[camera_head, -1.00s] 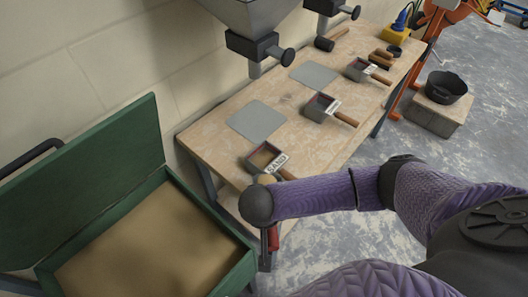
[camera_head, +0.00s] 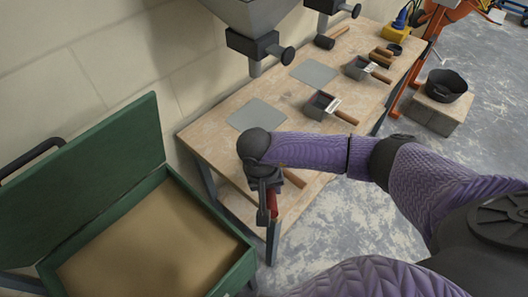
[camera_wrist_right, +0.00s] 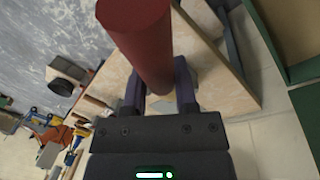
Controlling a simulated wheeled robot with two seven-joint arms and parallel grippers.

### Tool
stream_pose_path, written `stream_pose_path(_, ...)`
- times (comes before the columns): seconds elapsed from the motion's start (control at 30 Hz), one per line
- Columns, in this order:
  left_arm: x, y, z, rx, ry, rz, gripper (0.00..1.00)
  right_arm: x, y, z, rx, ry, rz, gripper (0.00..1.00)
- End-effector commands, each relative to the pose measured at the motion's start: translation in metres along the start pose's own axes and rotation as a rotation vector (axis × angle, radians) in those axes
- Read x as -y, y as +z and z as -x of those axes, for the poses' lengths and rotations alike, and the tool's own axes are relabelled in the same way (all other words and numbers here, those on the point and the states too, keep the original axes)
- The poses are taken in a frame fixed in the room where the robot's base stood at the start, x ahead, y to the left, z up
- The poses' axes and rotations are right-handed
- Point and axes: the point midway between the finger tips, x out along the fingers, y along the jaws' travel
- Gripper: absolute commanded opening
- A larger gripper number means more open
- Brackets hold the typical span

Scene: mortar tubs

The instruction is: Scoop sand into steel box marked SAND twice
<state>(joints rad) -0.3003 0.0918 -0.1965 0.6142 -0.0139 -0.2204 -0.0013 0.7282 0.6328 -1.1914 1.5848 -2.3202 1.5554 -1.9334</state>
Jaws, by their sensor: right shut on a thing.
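My right gripper (camera_head: 266,192) is shut on a red handle (camera_head: 273,205) over the front left end of the workbench. In the right wrist view the red handle (camera_wrist_right: 145,45) stands between the two fingers (camera_wrist_right: 160,85); the tool's working end is not clear in either view. The steel box marked SAND is hidden behind my right wrist in the head view; only a wooden handle (camera_head: 294,178) beside the wrist shows. The green sand bin (camera_head: 213,212) is open at the left with sand (camera_head: 150,245) in it. My left gripper is not in view.
Two other steel boxes, a middle one (camera_head: 318,106) and a far one (camera_head: 358,67), stand on the workbench (camera_head: 222,165) with grey plates (camera_head: 256,116). A hopper (camera_head: 252,15) hangs above it. A black bucket (camera_head: 446,87) sits on a block at the right.

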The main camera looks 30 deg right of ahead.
Motion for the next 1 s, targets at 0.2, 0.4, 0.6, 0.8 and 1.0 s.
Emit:
stream_pose_path(0.2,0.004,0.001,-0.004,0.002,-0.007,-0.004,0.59,-0.001,-0.011,0.006,0.051,-0.007,0.007,0.00)
stream_pose_path(0.4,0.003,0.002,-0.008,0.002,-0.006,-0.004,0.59,-0.003,-0.021,0.011,0.100,-0.009,0.014,0.00)
stream_pose_path(0.6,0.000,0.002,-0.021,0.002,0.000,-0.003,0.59,-0.004,-0.031,0.013,0.150,-0.011,0.023,0.00)
stream_pose_path(0.8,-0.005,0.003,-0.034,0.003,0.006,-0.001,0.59,-0.006,-0.042,0.019,0.198,-0.018,0.032,0.00)
stream_pose_path(1.0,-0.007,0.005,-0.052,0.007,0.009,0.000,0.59,-0.007,-0.053,0.023,0.249,-0.020,0.040,0.00)
